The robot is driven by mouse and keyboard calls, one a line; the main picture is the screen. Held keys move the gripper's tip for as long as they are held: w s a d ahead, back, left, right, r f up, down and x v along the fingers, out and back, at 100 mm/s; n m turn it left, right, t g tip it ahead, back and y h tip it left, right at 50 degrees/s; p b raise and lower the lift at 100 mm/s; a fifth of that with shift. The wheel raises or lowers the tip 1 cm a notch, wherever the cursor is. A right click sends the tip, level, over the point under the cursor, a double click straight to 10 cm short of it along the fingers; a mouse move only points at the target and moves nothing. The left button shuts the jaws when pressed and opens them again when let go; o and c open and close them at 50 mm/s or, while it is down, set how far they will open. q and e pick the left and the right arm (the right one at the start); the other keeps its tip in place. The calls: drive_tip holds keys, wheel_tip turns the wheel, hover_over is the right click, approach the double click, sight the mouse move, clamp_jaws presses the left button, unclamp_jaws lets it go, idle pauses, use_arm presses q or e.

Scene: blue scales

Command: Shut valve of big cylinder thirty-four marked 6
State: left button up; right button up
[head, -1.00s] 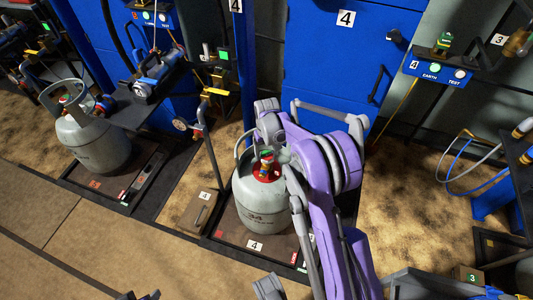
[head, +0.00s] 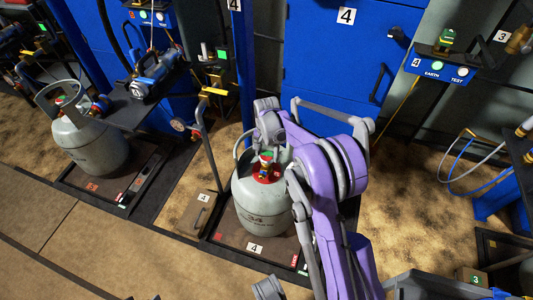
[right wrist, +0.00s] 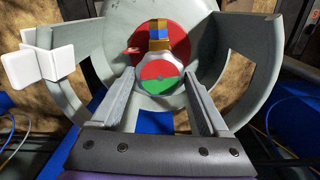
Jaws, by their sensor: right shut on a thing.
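A grey gas cylinder (head: 262,208) with 34 on its side stands upright on a scale platform (head: 232,232) bearing a label 4; I see no 6 on it. Its top carries a red collar (head: 267,173) and a valve. In the right wrist view, the red and green valve knob (right wrist: 157,79) sits inside the cylinder's grey guard (right wrist: 230,33), before a red disc and a blue and yellow fitting. My right gripper (head: 276,154) is over the cylinder top, its two fingers (right wrist: 152,92) on either side of the knob, shut on it. My left gripper is not clearly seen.
Another grey cylinder (head: 88,145) stands on the scale at left. A post with a gauge (head: 197,130) rises beside cylinder 34. Blue cabinets (head: 340,70) stand behind. A fitting with a blue hose (head: 460,150) is at right. The floor at lower left is clear.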

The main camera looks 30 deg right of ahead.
sight(267, 155)
drive_tip(key=shift+m, duration=0.4)
drive_tip(key=o, duration=1.2)
drive_tip(key=shift+o, duration=0.2)
wheel_tip(267, 155, up, 11)
drive_tip(key=p, duration=0.2)
